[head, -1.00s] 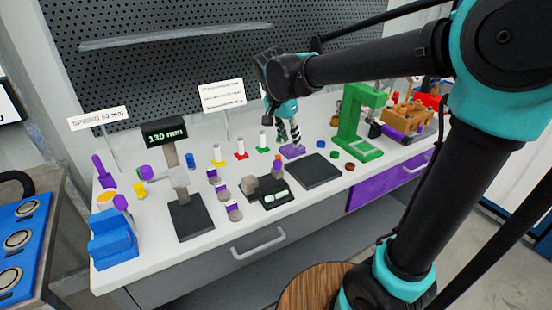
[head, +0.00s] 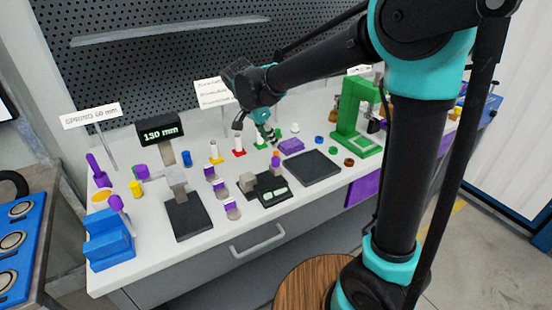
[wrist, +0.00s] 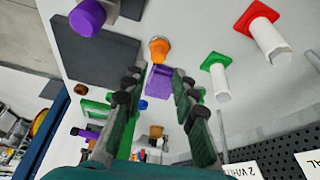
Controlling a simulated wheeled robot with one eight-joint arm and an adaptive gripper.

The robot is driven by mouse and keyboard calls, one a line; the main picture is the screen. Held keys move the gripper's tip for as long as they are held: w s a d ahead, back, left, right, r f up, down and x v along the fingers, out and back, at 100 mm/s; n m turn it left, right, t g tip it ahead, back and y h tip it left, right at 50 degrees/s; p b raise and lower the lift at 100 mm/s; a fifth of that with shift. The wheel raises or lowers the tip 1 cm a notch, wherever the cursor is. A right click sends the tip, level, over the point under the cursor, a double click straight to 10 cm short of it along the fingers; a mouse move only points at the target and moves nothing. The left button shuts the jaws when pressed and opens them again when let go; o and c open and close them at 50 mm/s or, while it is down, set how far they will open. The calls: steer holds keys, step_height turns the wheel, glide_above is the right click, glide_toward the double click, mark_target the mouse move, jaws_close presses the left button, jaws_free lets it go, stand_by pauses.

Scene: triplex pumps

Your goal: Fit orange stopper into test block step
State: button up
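The orange stopper (head: 276,154) stands upright in the head view, by the dark device with the green-lit display. It also shows in the wrist view (wrist: 158,48), just beyond the fingertips. A purple block (head: 291,146) lies on the bench behind the dark plate. It shows between my fingers in the wrist view (wrist: 158,80); I cannot tell for certain that it is the test block, and its step is too small to make out. My gripper (head: 268,140) is above the bench, left of the purple block. In the wrist view its fingers (wrist: 157,72) are apart with nothing held.
White posts on red (head: 239,146), yellow (head: 214,152) and green (wrist: 218,78) bases stand close to my gripper. The dark plate (head: 314,167) is flat and bare. The green press (head: 358,115) stands to the right. Small purple-topped pieces (head: 220,188) stand in front of the posts.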

mark_target(276, 152)
steer(key=shift+x, duration=3.25)
steer(key=shift+s, duration=0.2)
steer(key=shift+c, duration=0.4)
jaws_close()
